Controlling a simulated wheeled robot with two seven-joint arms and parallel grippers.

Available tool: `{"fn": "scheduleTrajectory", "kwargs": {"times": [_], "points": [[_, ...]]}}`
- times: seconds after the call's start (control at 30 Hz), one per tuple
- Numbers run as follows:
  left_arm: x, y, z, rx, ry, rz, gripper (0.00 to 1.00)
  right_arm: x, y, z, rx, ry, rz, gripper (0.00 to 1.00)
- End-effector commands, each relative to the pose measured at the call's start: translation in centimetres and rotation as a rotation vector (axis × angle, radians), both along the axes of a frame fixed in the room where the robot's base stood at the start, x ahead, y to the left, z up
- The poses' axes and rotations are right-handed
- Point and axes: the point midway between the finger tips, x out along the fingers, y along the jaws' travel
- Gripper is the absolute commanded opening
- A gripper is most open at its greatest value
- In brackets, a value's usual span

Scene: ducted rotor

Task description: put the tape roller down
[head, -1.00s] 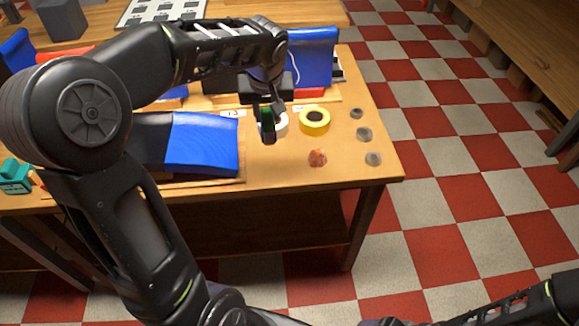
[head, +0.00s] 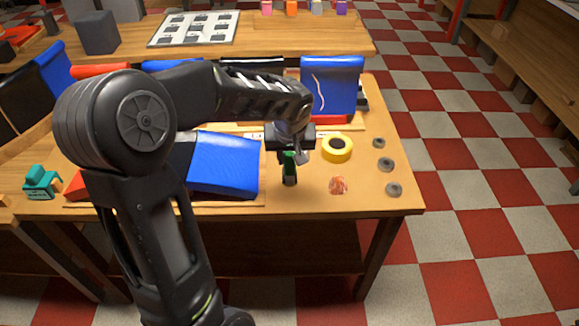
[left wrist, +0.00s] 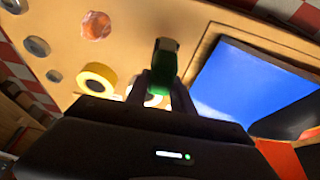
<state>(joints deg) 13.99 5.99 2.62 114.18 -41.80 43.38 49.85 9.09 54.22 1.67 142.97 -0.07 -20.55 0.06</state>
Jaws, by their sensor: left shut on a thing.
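My left gripper (head: 289,172) is shut on a small dark and green thing, which I take to be the tape roller (head: 289,158). My right gripper is not in view.
A yellow tape roll (head: 337,148), an orange-red lump (head: 338,185) and several grey discs (head: 386,164) lie right of my gripper. A white roll (left wrist: 152,99) is partly hidden behind the fingers. A blue sloped panel (head: 225,163) stands left. Bare tabletop (head: 300,200) lies in front.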

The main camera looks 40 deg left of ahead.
Motion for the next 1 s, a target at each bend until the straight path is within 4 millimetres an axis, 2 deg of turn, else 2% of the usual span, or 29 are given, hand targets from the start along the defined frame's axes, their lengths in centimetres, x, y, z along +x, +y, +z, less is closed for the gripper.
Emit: {"fn": "scheduleTrajectory", "kwargs": {"times": [0.33,0.77,0.8,1.0], "points": [[-0.1,0.0,-3.6,-0.001,0.003,-0.001,0.0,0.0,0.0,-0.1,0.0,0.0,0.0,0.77],[0.0,0.0,-4.2,-0.001,-0.001,0.0,0.0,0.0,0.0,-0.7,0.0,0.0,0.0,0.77],[0.0,0.0,-4.0,-0.001,0.001,0.0,0.32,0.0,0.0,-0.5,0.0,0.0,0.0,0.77],[0.0,0.0,-4.0,-0.001,0.001,0.0,0.48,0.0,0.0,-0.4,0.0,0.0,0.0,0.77]]}}
